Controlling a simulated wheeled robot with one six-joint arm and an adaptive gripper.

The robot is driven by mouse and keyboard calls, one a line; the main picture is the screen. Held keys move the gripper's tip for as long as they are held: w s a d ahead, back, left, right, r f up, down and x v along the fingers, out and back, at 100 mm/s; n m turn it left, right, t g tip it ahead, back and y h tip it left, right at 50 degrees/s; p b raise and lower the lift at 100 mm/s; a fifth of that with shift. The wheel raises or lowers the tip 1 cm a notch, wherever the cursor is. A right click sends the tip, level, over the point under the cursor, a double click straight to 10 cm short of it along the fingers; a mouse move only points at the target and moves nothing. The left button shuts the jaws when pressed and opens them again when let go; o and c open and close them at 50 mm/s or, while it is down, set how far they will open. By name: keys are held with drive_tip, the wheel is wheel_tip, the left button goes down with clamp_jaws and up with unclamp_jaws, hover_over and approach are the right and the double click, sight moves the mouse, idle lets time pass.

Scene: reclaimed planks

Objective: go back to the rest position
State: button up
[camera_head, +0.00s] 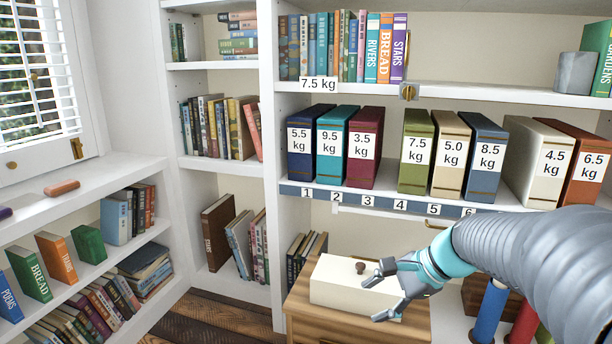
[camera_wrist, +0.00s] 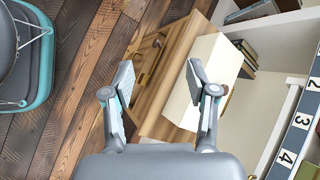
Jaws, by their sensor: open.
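My gripper (camera_head: 382,290) is open and empty in the head view, in front of a cream box with a dark knob (camera_head: 338,284). The box sits on a small wooden cabinet (camera_head: 303,318). In the wrist view my gripper (camera_wrist: 160,85) has its two fingers spread apart. The cream box (camera_wrist: 209,62) shows behind the right finger, and the wooden cabinet (camera_wrist: 150,112) shows between the fingers. I cannot tell whether a finger touches the box. My arm reaches in from the right of the head view.
A shelf holds several thick weight-labelled volumes, such as the red 3.5 kg one (camera_head: 364,148), above a numbered strip (camera_head: 385,202). Bookshelves (camera_head: 219,165) stand at the left. Coloured cylinders, one blue (camera_head: 489,312), stand below my arm. Plank floor (camera_wrist: 75,60) is open beside the cabinet.

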drive_tip(key=s+d+r+n+t+h+p, duration=0.1)
drive_tip(key=s+n+h, duration=0.6)
drive_tip(key=s+n, duration=0.7)
drive_tip(key=s+r+t+p, duration=0.1)
drive_tip(key=s, duration=0.3)
drive_tip(key=shift+d+r, duration=0.2)
drive_tip(key=shift+d, duration=0.1)
drive_tip(key=shift+s, duration=0.1)
drive_tip(key=shift+c, duration=1.3)
drive_tip(key=shift+a, duration=0.1)
drive_tip(key=shift+c, duration=0.3)
